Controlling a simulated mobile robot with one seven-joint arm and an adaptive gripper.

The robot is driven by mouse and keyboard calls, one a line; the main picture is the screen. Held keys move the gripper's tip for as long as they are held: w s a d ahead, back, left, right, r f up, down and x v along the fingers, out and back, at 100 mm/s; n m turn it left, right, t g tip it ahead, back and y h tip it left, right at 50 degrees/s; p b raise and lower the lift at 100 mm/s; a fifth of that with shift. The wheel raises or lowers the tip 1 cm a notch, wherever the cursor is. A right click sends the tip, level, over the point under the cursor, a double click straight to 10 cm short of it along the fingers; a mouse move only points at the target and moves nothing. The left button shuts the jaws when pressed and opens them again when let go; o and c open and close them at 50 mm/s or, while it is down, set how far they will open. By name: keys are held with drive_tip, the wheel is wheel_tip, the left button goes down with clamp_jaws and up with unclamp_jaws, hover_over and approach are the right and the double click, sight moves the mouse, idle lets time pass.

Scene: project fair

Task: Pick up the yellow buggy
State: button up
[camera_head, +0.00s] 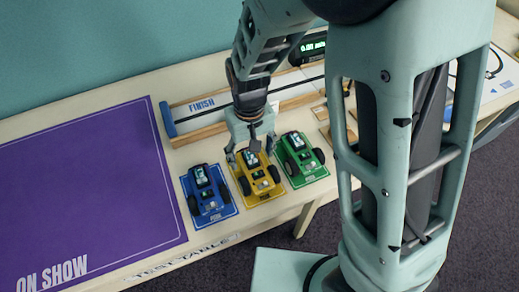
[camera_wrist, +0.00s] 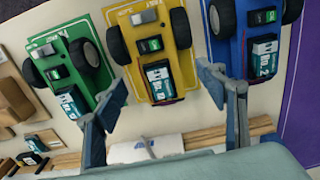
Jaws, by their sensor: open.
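The yellow buggy (camera_head: 257,173) sits on the cream test table between a blue buggy (camera_head: 208,192) and a green buggy (camera_head: 301,158). It has black wheels and a small dark screen. In the wrist view the yellow buggy (camera_wrist: 151,45) lies ahead of the fingertips, in the middle, with a white and teal labelled block on its near end. My gripper (camera_head: 252,152) is open above the far end of the yellow buggy. In the wrist view my gripper (camera_wrist: 163,88) has its fingers spread, with nothing held between them.
The green buggy (camera_wrist: 75,60) and blue buggy (camera_wrist: 246,45) stand close on either side. A wooden-edged track marked FINISH (camera_head: 202,106) lies behind. A purple ON SHOW mat (camera_head: 85,190) covers the table's left. Small wooden pieces (camera_wrist: 14,97) lie beyond the green buggy.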

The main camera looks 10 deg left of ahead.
sight(253, 161)
wheel_tip(253, 161, down, 5)
drive_tip(key=shift+w+d+r, duration=0.1)
drive_tip(key=shift+d+r, duration=0.05)
drive_tip(key=c, duration=1.1)
drive_tip(key=shift+o, duration=0.2)
drive_tip(key=shift+r, duration=0.15)
